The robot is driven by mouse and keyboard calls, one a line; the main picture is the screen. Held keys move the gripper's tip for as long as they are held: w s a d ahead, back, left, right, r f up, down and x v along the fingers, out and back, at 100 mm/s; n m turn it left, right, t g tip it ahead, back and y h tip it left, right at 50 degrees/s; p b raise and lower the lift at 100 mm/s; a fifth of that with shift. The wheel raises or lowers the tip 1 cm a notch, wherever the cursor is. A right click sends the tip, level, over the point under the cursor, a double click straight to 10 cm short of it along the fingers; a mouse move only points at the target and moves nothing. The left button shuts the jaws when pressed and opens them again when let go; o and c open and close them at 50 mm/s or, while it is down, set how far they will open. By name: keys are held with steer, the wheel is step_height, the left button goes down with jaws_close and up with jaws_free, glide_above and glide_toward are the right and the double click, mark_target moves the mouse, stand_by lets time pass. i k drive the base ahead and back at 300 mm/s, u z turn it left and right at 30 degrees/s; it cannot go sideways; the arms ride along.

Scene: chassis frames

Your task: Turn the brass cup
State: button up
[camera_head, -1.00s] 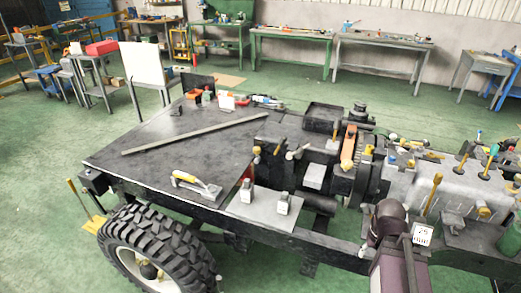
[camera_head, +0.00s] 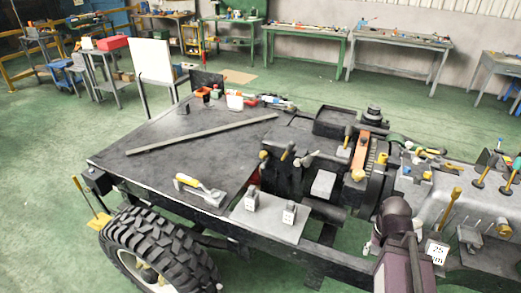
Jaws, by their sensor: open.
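I cannot single out the brass cup for certain. Small yellow or brass-coloured pieces sit along the engine side of the chassis: a yellow knob (camera_head: 383,158) by the dark ring, another yellow piece (camera_head: 358,174) left of it, and a yellow cap (camera_head: 503,229) on the grey block at the right. They are too small to tell which is a cup. My arm, with a dark joint and a purple link, rises at the lower right and covers part of the chassis there. My gripper is not visible.
The dark chassis plate (camera_head: 165,165) holds a long bar (camera_head: 200,134) and a yellow-handled tool (camera_head: 200,190). Two small weights stand on a grey plate (camera_head: 262,228). A large tyre (camera_head: 160,250) is at lower left.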

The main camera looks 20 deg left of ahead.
mark_target(263, 155)
steer(key=i, duration=1.25)
steer(key=z, duration=0.05)
